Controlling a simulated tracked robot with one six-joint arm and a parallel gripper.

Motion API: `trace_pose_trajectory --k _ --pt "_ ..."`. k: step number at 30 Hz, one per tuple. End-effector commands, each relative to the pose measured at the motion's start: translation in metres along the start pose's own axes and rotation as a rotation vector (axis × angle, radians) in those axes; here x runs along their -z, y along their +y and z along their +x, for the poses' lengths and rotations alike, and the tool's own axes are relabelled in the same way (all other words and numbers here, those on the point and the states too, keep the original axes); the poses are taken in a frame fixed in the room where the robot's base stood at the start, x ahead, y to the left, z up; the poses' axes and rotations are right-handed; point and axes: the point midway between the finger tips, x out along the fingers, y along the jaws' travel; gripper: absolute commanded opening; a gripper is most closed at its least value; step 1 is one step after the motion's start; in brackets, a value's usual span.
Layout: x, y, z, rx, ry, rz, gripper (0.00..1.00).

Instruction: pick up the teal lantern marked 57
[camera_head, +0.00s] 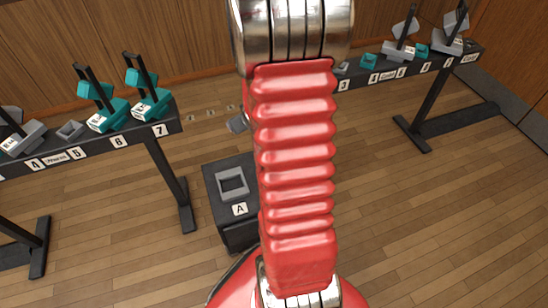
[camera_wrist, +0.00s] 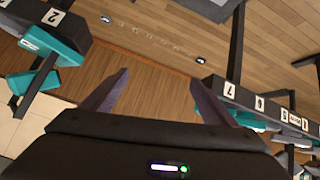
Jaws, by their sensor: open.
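Two teal lanterns with dark upright handles stand on the left rack in the head view, one at slot 6 (camera_head: 108,112) and one at slot 7 (camera_head: 151,103). Their white tags are too small to read, so I cannot tell which is marked 57. In the wrist view a teal lantern (camera_wrist: 62,50) shows at the left near a label 2, and another teal piece (camera_wrist: 208,103) shows near a label 7, partly behind a finger. My gripper (camera_wrist: 160,77) is open, with nothing between its fingers. In the head view it is hidden behind my red arm.
The left rack (camera_head: 90,150) also holds a grey lantern (camera_head: 22,138). The right rack (camera_head: 432,67) holds grey lanterns (camera_head: 400,50) and small teal pieces (camera_head: 369,61). A dark stand marked A (camera_head: 217,206), with a grey square holder on top, is between the racks. Wooden floor lies around.

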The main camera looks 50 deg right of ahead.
Motion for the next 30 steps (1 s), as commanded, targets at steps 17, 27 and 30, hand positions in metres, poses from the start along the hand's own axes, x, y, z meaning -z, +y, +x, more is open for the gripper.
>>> trace_pose_trajectory --k 17,27,30 --pt "-0.125 0.073 0.079 -0.016 0.13 0.139 0.8" --pt "-0.192 0.091 0.093 -0.026 0.224 0.24 0.8" --pt "-0.198 0.092 0.093 -0.027 0.238 0.252 0.8"
